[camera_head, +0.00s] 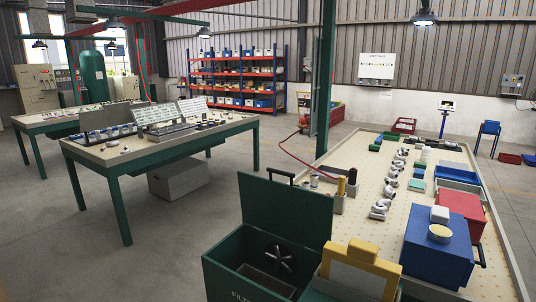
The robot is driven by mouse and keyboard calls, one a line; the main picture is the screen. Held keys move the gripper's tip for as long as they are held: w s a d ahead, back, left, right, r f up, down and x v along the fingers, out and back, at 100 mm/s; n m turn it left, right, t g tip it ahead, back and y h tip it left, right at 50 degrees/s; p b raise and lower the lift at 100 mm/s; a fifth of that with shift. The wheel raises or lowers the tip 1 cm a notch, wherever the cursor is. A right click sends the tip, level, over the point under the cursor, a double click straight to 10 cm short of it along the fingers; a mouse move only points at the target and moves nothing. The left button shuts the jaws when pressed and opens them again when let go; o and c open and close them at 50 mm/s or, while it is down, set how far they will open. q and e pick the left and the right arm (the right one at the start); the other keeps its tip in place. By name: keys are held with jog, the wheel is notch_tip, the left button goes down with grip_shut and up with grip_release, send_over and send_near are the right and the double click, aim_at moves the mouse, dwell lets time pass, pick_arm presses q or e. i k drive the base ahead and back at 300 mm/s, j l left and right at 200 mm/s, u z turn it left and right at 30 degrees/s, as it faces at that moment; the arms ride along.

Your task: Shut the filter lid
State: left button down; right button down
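The filter box (222,268) is a dark green case at the bottom centre, with cut-off lettering starting "FILT" on its front. Its green lid (285,213) stands open, raised upright at the back of the box. A dark handle (280,174) sits on the lid's top edge. Inside the open box a star-shaped metal part (278,258) shows against the dark interior. Neither of my grippers is in view.
A yellow-framed panel (362,262) stands right beside the box. A long pegboard table (350,222) on the right holds castings, a blue box (437,250) and a red box (461,212). Green workbenches (165,158) stand at left. Floor at lower left is clear.

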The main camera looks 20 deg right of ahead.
aim_at(304, 217)
jog(key=i+j, duration=0.15)
jog(key=i, duration=0.4)
jog(key=i+j, duration=0.1)
jog(key=i, duration=0.4)
jog(key=j+u, duration=0.05)
